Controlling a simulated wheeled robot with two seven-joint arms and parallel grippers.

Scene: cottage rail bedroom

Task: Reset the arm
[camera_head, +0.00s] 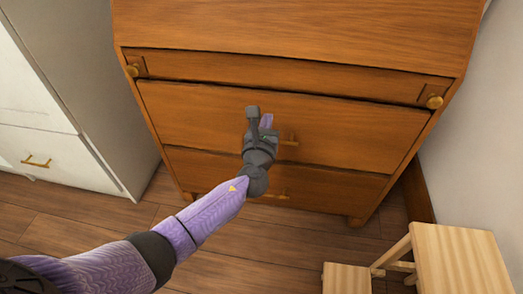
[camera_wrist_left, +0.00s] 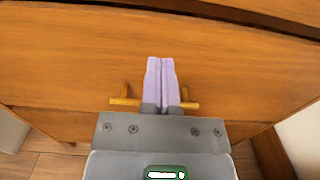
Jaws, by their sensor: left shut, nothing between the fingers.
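My left arm reaches in from the left in the head view, and its gripper (camera_head: 266,122) is in front of the middle drawer of a brown wooden dresser (camera_head: 300,30). In the left wrist view the two lilac fingers of the gripper (camera_wrist_left: 161,62) are shut together with nothing between them. The fingers appear in front of the drawer's brass handle (camera_wrist_left: 122,101); I cannot tell whether they touch it. The handle also shows beside the gripper in the head view (camera_head: 289,143). My right gripper is not in view.
A white cabinet (camera_head: 50,140) with a brass handle stands at the left. A light wooden step stool (camera_head: 460,262) stands at the lower right, near a pale wall (camera_head: 470,130). Bare wooden floor (camera_head: 290,250) lies between the dresser and the stool.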

